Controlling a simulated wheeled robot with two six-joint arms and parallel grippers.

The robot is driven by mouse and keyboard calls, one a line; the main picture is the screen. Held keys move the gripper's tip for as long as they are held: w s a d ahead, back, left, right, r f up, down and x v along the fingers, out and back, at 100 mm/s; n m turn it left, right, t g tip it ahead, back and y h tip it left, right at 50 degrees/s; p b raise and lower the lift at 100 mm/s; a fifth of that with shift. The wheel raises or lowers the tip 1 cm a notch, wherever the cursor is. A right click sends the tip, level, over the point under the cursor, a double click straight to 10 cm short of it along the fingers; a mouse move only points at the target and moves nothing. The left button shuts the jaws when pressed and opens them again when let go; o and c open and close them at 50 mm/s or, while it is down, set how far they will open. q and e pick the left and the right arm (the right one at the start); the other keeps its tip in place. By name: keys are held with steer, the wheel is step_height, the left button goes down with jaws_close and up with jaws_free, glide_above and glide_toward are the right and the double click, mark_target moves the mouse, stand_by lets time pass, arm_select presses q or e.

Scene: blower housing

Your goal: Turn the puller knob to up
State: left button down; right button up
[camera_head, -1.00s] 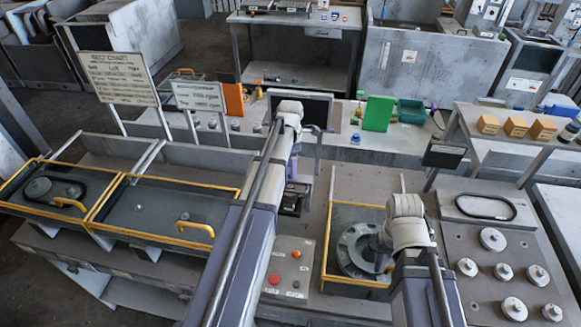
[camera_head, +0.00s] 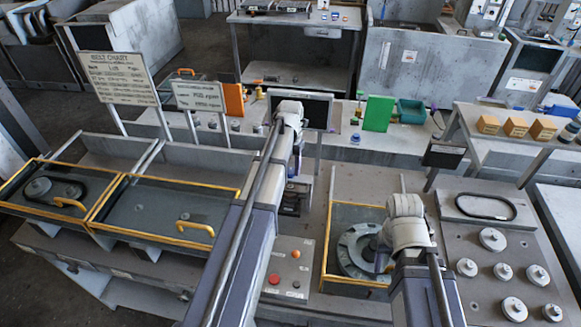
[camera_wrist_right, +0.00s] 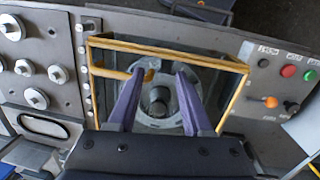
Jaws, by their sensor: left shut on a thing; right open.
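The control panel (camera_head: 300,270) beside the puller carries a red button (camera_head: 275,280) and an orange knob or lamp (camera_head: 296,254). In the right wrist view, a small black knob (camera_wrist_right: 291,107) sits beside the orange one (camera_wrist_right: 270,101). Its label is too small to read, so its setting is unclear. My left gripper (camera_head: 292,203) is above and behind the panel, partly hidden by my arm. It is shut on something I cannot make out. My right gripper (camera_wrist_right: 158,90) is open and empty above the puller's round plate (camera_wrist_right: 158,112), inside the yellow frame (camera_wrist_right: 168,53).
A grey plate with several round metal pulleys (camera_head: 491,239) lies right of the puller. Two yellow-edged trays (camera_head: 150,215) lie at the left. A green panel (camera_head: 378,113) and an orange panel (camera_head: 234,100) stand on the bench behind.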

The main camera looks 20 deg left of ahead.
mark_target(290, 170)
stand_by(0.4)
arm_select(q)
steer(key=shift+c, duration=1.8)
jaws_free()
step_height(290, 170, up, 8)
steer(key=p, duration=0.8)
steer(key=shift+f, duration=0.1)
